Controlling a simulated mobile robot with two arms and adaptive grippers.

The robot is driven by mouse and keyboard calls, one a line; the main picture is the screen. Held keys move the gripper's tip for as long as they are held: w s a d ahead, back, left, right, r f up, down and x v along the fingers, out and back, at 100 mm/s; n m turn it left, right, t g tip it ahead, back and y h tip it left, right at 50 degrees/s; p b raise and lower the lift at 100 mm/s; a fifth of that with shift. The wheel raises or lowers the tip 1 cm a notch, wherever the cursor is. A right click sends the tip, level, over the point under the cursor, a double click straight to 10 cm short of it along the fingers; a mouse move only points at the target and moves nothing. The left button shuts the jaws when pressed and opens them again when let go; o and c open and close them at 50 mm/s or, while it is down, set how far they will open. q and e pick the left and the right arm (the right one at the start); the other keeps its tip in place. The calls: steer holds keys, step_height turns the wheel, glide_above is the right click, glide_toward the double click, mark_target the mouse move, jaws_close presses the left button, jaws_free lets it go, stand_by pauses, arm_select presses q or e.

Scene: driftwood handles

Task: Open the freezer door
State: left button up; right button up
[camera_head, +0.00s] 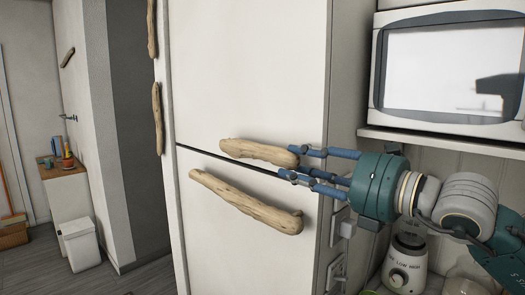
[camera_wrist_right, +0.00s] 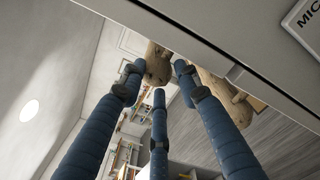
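The tall white fridge-freezer has an upper door (camera_head: 245,65) and a lower door (camera_head: 225,255), split by a dark seam; both look closed. I cannot tell which is the freezer. A driftwood upper handle (camera_head: 258,152) sits just above the seam, and a longer lower handle (camera_head: 245,202) slants below it. My right gripper (camera_head: 305,168) has blue fingers spread at the right end of the upper handle. In the right wrist view the upper handle's end (camera_wrist_right: 157,65) shows between the fingertips (camera_wrist_right: 159,75); contact is unclear. The lower handle (camera_wrist_right: 225,90) is partly behind a finger. My left gripper is out of view.
A microwave (camera_head: 450,65) stands on a shelf at right, above a blender (camera_head: 404,265). Wall sockets (camera_head: 338,235) are beside the fridge's right side. A white bin (camera_head: 80,245) and a small cabinet (camera_head: 66,195) stand far left. Open floor shows at left.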

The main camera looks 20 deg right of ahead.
mark_target(262, 157)
steer(key=p+x, duration=0.4)
steer(key=x, duration=0.5)
steer(key=shift+w+a+r, duration=0.1)
steer(key=shift+r, duration=0.05)
steer(key=shift+w+a+p, duration=0.2)
steer(key=shift+w+p, duration=0.1)
steer(key=shift+p, duration=0.05)
jaws_close()
